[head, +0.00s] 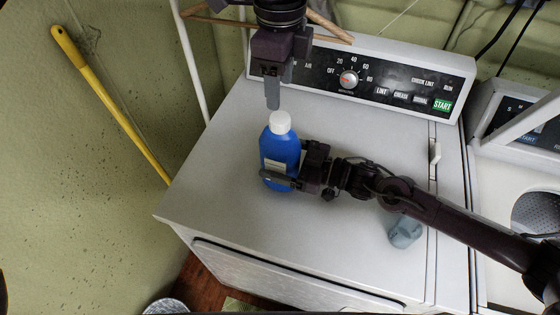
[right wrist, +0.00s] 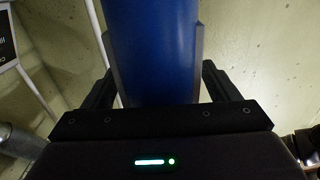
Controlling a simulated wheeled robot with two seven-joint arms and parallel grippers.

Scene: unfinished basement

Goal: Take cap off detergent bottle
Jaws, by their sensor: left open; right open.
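The blue detergent bottle (head: 280,150) with its white cap (head: 280,122) stands upright on the white dryer top. The cap sits on the bottle. My right gripper (head: 284,172) comes in from the right, low on the bottle, with its fingers on either side of the body. The right wrist view shows the blue bottle (right wrist: 152,50) between the two fingers; the jaws are open, and I cannot tell whether either finger touches it. My left gripper (head: 272,98) is open and empty, pointing down just above and slightly left of the cap.
The dryer (head: 220,185) has a control panel (head: 365,80) with a dial at the back. A grey-blue cup-like object (head: 405,232) lies near its right side, below my right arm. A second machine (head: 500,180) stands at right. A yellow pole (head: 110,105) leans at left. The dryer top's front left is clear.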

